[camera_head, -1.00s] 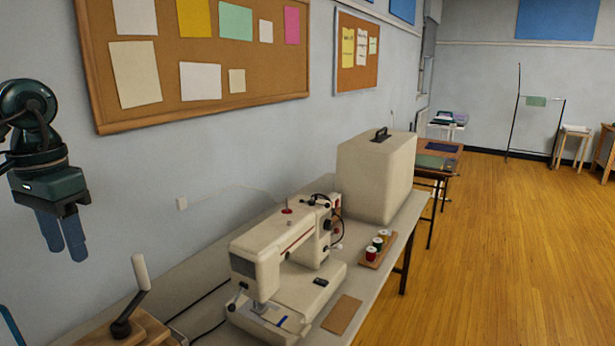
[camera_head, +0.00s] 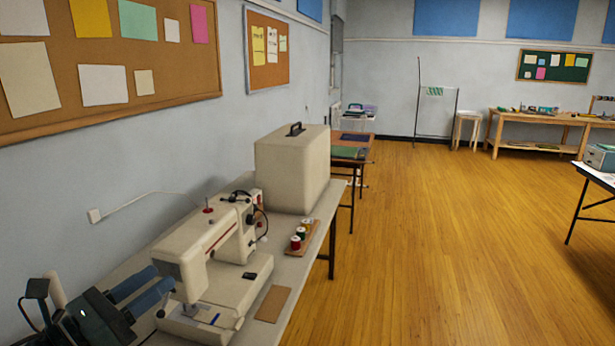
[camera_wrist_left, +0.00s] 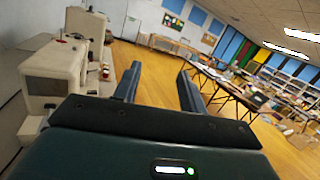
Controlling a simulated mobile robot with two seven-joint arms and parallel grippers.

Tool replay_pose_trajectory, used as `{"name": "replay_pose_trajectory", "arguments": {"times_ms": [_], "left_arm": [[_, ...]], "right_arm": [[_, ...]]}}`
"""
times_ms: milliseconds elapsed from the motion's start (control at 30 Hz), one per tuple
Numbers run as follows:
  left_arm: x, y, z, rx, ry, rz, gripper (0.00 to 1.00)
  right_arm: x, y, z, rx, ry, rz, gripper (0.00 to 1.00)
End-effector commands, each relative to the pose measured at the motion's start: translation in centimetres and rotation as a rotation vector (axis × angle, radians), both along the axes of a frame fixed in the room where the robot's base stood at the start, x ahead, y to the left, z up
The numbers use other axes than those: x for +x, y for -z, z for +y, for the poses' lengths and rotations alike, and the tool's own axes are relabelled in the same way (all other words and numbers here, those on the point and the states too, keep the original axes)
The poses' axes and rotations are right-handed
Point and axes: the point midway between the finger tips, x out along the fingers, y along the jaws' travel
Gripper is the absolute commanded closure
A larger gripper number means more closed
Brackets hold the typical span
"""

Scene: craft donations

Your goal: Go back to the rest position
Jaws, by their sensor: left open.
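My left gripper (camera_head: 163,279) is at the lower left of the head view. Its two blue fingers point to the right, and they overlap the front end of the sewing machine (camera_head: 225,260) in the picture; I cannot tell whether they touch it. In the left wrist view the left gripper (camera_wrist_left: 158,72) has its fingers wide apart with nothing between them, so it is open and empty. The sewing machine also shows at the left of the wrist view (camera_wrist_left: 50,75). My right gripper is not in view.
The sewing table carries a beige case (camera_head: 292,168), a rack of thread spools (camera_head: 298,238) and a brown card (camera_head: 273,304). A wall with a pinboard (camera_head: 180,75) runs along the left. The wooden floor (camera_head: 440,240) is clear in the middle. A white-topped table (camera_head: 597,175) stands at the right.

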Motion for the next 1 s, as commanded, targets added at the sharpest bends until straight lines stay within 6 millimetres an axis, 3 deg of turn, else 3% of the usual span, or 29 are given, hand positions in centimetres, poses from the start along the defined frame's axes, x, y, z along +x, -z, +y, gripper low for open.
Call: {"name": "replay_pose_trajectory", "arguments": {"times_ms": [33,167,267,400,600,933,967,1000], "left_arm": [[0.0,1.3,0.6,-0.217,-0.086,0.112,0.58],[-0.6,5.9,2.8,-0.769,-0.319,0.392,0.58],[-2.6,10.7,3.7,-1.186,-0.517,0.596,0.58],[-7.1,17.2,3.0,-1.685,-0.805,0.821,0.58],[-12.9,22.2,0.5,-2.09,-1.128,0.979,0.58],[-20.5,25.4,-4.1,-2.451,-1.583,1.089,0.58],[-21.2,25.5,-4.6,2.451,1.61,-1.082,0.58],[-22.0,25.7,-5.2,2.395,1.609,-1.051,0.58]], "right_arm": [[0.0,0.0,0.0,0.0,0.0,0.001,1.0],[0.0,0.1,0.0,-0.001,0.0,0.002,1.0],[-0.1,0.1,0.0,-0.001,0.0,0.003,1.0],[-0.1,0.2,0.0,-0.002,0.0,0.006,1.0],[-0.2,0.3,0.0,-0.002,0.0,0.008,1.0],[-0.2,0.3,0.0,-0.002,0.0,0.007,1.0],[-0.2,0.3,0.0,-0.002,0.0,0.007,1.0],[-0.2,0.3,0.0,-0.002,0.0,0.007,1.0]]}}
